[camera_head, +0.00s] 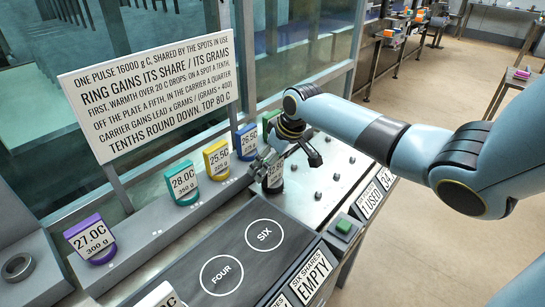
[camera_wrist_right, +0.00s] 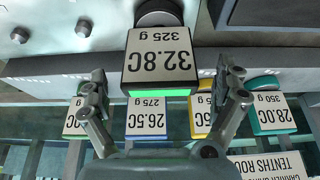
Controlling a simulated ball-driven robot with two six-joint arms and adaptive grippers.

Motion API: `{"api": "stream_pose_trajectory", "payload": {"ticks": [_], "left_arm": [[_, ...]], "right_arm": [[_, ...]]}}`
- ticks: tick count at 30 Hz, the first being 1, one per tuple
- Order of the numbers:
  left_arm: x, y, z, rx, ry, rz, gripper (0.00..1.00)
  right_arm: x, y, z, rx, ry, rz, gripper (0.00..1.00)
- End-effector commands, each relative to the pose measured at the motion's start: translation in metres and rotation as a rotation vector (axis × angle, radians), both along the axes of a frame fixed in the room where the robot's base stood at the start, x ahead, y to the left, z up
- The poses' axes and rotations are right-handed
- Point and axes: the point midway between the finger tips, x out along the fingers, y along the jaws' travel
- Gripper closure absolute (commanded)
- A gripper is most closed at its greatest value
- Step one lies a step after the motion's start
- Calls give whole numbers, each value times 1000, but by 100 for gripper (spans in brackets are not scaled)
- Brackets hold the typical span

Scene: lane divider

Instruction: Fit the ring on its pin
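My right gripper (camera_head: 285,150) comes in from the right over the bench. In the right wrist view its two fingers (camera_wrist_right: 165,95) are spread wide, with a gap on each side of a dark piece labelled 32.8C, 325 g (camera_wrist_right: 160,62). That piece has a green strip on its edge and a dark round part behind it. It also shows in the head view (camera_head: 274,176), partly hidden by the gripper. Labelled coloured pieces stand in a row: purple 27.0C (camera_head: 98,254), teal 28.0C (camera_head: 183,184), yellow 25.5C (camera_head: 217,160) and blue 26.5C (camera_head: 246,142). My left gripper is not in view.
A dark board has circles marked FOUR (camera_head: 221,274) and SIX (camera_head: 264,235). A green button (camera_head: 343,227) sits beside it, near an EMPTY label (camera_head: 312,282). Several small studs rise from the grey bench. A sign (camera_head: 150,88) stands behind. A grey ring-shaped part (camera_head: 17,267) lies far left.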

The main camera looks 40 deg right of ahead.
Motion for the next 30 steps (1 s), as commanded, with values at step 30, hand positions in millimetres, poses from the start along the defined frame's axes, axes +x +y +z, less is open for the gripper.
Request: {"api": "stream_pose_trajectory", "payload": {"ticks": [30], "left_arm": [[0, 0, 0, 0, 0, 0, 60]], "right_arm": [[-46, -4, 109, -1, 1, 1, 1]]}}
